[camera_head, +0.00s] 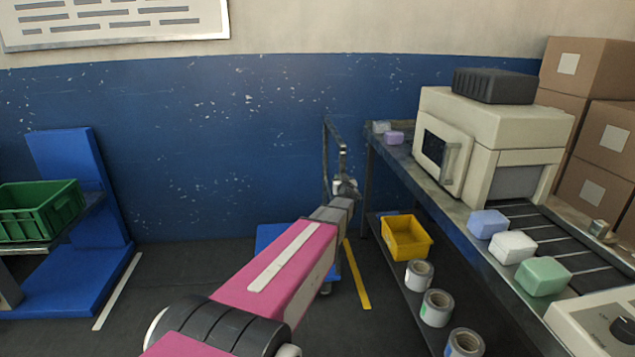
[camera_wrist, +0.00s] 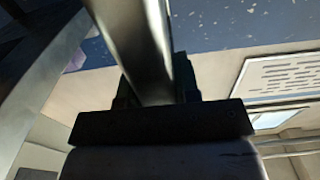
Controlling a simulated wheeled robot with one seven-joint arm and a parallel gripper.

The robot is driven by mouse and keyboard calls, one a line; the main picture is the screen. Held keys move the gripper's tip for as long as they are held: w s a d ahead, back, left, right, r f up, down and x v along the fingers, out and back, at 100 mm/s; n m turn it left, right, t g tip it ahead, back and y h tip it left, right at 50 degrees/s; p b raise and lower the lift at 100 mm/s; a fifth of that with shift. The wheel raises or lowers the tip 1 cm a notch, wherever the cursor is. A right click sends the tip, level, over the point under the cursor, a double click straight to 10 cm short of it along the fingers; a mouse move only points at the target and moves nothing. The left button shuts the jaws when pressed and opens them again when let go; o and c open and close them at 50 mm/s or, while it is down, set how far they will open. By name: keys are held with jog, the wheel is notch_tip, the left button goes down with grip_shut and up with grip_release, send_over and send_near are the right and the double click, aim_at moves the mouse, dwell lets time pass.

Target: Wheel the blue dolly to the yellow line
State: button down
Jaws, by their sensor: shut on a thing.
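The blue dolly (camera_head: 268,237) stands on the floor near the wall, its deck mostly hidden behind my arm. Its grey push handle (camera_head: 335,133) rises beside the steel table. A wheel shows below my arm. My gripper (camera_head: 345,187) is at the handle and shut on it. In the wrist view the metal handle bar (camera_wrist: 133,45) runs between the jaws of my gripper (camera_wrist: 155,95). The yellow line (camera_head: 356,275) is on the floor just right of the dolly, close to its visible wheel.
The steel table (camera_head: 465,215) stands close on the right, with the wrapper machine (camera_head: 495,135) on top. A yellow bin (camera_head: 407,238) and several rolls sit on its lower shelf. A blue stand (camera_head: 70,200) and green crate (camera_head: 40,212) are at left. Dark floor between is clear.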

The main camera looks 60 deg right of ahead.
jog(key=s+d, duration=0.8)
jog(key=s, duration=0.1)
jog(key=c, duration=0.8)
grip_release()
jog(key=shift+s+d, duration=0.1)
jog(key=shift+s, duration=0.05)
jog(key=shift+c, duration=0.2)
jog(key=v, duration=1.1)
